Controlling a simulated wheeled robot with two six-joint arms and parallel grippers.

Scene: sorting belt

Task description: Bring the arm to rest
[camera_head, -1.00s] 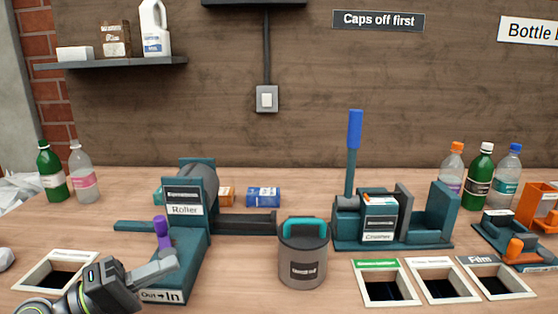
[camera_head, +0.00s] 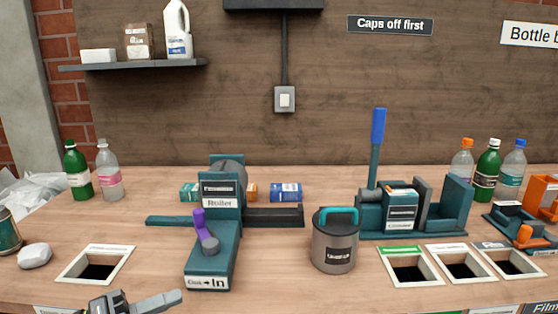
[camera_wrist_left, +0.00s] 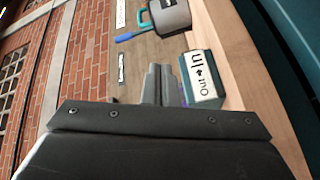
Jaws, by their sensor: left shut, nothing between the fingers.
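My left gripper (camera_head: 160,302) is at the bottom edge of the head view, in front of the roller and low near the table's front edge. Its fingers are shut with nothing between them. In the left wrist view the closed fingers (camera_wrist_left: 163,85) show at the centre, with the roller's In/Out end (camera_wrist_left: 203,78) just to their right, apart from them. The teal roller (camera_head: 212,262) has a purple-handled crank (camera_head: 199,223). My right gripper is not in view.
A lidded grey canister (camera_head: 334,250) stands right of the roller. The crusher (camera_head: 412,230) with its blue lever (camera_head: 378,127) is farther right. A framed hole (camera_head: 74,275) is at left, and several more are at right. Bottles (camera_head: 77,172) stand at the back left.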

